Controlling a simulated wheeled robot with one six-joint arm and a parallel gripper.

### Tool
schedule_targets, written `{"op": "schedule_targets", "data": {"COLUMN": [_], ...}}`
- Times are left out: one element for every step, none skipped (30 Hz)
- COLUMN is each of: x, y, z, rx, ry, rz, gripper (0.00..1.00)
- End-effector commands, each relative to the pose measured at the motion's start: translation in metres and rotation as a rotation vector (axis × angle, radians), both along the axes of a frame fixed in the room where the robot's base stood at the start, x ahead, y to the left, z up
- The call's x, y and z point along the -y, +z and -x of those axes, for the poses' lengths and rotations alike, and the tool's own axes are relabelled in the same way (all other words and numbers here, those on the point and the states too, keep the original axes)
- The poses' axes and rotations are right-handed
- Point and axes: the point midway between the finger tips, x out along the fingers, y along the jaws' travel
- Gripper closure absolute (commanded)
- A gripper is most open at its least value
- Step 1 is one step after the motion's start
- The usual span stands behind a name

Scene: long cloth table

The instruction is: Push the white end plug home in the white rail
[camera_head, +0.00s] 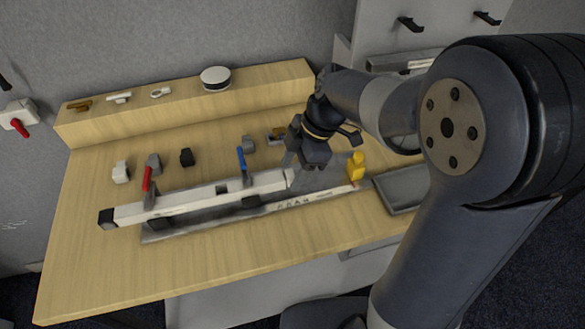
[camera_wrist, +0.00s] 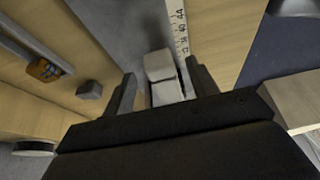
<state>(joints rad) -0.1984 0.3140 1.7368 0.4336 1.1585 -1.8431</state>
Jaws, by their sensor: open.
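The white rail (camera_head: 190,202) lies lengthwise on the table, with a black cap (camera_head: 107,218) on its left end. My gripper (camera_head: 303,180) points down at the rail's right end. In the wrist view the open fingers (camera_wrist: 162,92) stand on either side of a pale two-part block, with a small gap visible on the right. Its farther part looks like the white end plug (camera_wrist: 158,65). A dark seam separates it from the nearer part. My fingers mostly hide this end in the head view, so how deep the plug sits cannot be told.
A red-handled clamp (camera_head: 148,180) and a blue-handled clamp (camera_head: 241,158) stand along the rail. A ruler strip (camera_wrist: 180,35) runs beside it. A yellow piece (camera_head: 356,168) and a grey tray (camera_head: 403,190) are to the right. Several small blocks lie behind; the table's front is clear.

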Motion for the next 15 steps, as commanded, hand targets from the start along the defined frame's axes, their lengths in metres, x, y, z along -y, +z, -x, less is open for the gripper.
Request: {"op": "schedule_targets", "data": {"x": [0.003, 0.005, 0.008, 0.010, 0.013, 0.016, 0.019, 0.021, 0.024, 0.026, 0.028, 0.030, 0.031, 0.032, 0.034], "y": [0.008, 0.013, 0.020, 0.026, 0.032, 0.040, 0.045, 0.051, 0.058, 0.063, 0.068, 0.074, 0.077, 0.080, 0.084], "z": [-0.002, -0.002, -0.003, -0.004, -0.005, -0.005, -0.006, -0.007, -0.008, -0.008, -0.008, -0.009, -0.009, -0.010, -0.010], "rx": [0.004, 0.006, 0.006, 0.007, 0.006, 0.006, 0.008, 0.005, 0.006, 0.005, 0.004, 0.005, 0.003, 0.003, 0.002], "ry": [-0.002, -0.003, -0.003, -0.003, -0.003, -0.003, -0.003, -0.003, -0.002, -0.003, -0.003, -0.003, -0.002, -0.002, -0.002], "rz": [-0.001, -0.002, -0.001, -0.001, -0.001, -0.001, 0.000, 0.000, -0.001, 0.000, 0.000, 0.000, 0.000, 0.000, -0.001], "gripper": [0.45, 0.45, 0.45, 0.45, 0.45, 0.45, 0.45, 0.45, 0.45, 0.45, 0.45, 0.45, 0.45, 0.45, 0.45]}}
